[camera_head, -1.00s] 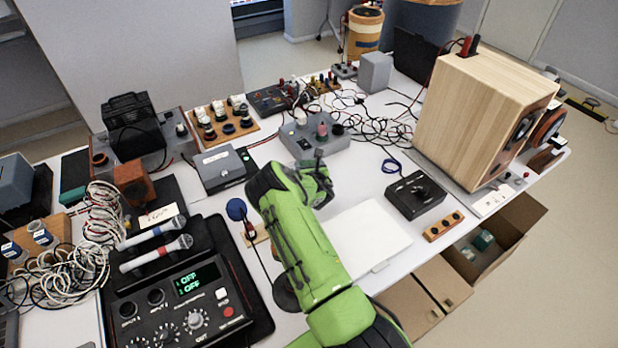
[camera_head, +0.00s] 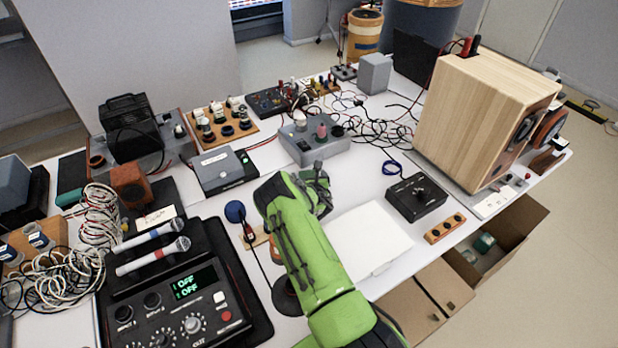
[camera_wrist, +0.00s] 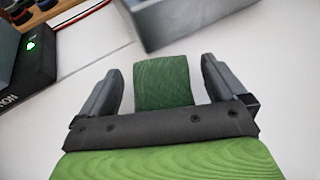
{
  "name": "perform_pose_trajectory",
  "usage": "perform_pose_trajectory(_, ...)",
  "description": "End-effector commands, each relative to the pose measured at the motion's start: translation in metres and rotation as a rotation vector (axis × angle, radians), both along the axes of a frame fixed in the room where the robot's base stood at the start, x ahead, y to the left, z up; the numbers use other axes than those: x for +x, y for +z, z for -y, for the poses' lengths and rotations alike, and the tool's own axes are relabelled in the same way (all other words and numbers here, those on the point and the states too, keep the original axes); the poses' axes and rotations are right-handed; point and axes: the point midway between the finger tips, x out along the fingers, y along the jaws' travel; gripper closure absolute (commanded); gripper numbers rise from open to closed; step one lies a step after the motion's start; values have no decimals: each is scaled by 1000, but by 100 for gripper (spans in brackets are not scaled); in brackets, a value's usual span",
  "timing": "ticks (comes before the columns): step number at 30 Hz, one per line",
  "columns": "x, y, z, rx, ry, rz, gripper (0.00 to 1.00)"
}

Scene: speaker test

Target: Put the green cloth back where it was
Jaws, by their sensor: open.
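The green cloth (camera_wrist: 163,84) shows in the wrist view as a small dark green textured patch over the white table, between the fingers of my gripper (camera_wrist: 161,66). The fingers are open, one on each side of it, with a gap on the left; its near edge is hidden behind my gripper's palm. I cannot tell its height relative to the fingertips. In the head view my gripper (camera_head: 318,178) is over the middle of the table, in front of a grey box with knobs, and I cannot make out the cloth there.
The grey knob box (camera_head: 314,140) stands just beyond my gripper, and a grey case (camera_head: 218,168) is to its left. A blue-topped microphone (camera_head: 235,211) stands close left of my arm. A white panel (camera_head: 368,238) and black dial box (camera_head: 416,197) lie to the right.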

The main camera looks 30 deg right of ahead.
Motion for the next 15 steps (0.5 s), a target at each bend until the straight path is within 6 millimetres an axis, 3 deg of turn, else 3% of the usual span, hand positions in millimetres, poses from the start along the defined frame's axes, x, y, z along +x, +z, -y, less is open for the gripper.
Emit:
perform_pose_trajectory(5,-10,8,-6,0,-1,-2,2)
perform_pose_trajectory(15,-79,40,-39,0,0,-3,2)
